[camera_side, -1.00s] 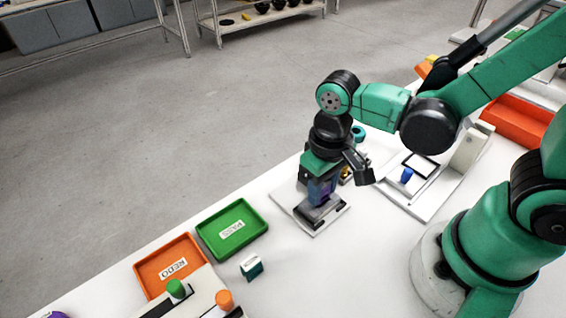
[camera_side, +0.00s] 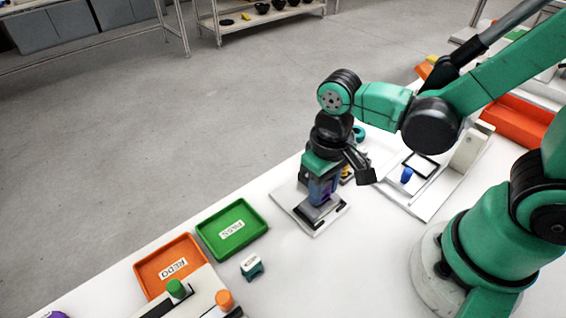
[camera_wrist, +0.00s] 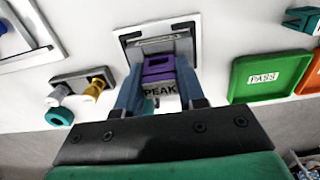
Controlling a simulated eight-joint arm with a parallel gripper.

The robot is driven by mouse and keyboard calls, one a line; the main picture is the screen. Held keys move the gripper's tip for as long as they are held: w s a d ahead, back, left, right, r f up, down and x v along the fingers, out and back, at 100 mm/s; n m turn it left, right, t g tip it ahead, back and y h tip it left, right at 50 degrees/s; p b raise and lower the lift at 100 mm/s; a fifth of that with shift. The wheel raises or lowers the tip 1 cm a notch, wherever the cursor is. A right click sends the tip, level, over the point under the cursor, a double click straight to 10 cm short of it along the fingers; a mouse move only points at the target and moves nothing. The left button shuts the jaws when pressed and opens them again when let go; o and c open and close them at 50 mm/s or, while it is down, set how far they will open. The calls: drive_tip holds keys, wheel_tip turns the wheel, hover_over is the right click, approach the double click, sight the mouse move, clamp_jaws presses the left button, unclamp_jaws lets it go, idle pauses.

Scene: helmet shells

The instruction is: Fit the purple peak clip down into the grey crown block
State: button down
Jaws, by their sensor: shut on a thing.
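The purple peak clip (camera_wrist: 158,68) is between my gripper's blue fingers in the wrist view, with a pale face marked PEAK toward the camera. My gripper (camera_wrist: 159,80) is shut on it. The grey crown block (camera_wrist: 160,46) lies just beyond the clip, on a white plate. In the side view my gripper (camera_side: 321,198) points down right over the crown block (camera_side: 328,214), and the fingers hide most of the clip. The clip is at or close above the block; I cannot tell how deep it sits.
A green tray (camera_side: 232,229) and an orange REDO tray (camera_side: 171,266) lie at the left. A small teal stamp-like block (camera_side: 251,267) stands in front of them. A white fixture with a blue peg (camera_side: 406,175) stands at the right.

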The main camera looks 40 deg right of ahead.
drive_tip(key=shift+f, duration=0.55)
idle(0.4)
drive_tip(key=shift+c, duration=2.2)
unclamp_jaws()
drive_tip(key=shift+r, duration=0.1)
drive_tip(key=shift+r, duration=1.45)
drive_tip(key=w+d+r, duration=0.7)
drive_tip(key=w+r, duration=0.4)
drive_tip(key=r, duration=0.1)
drive_tip(key=shift+w, duration=0.15)
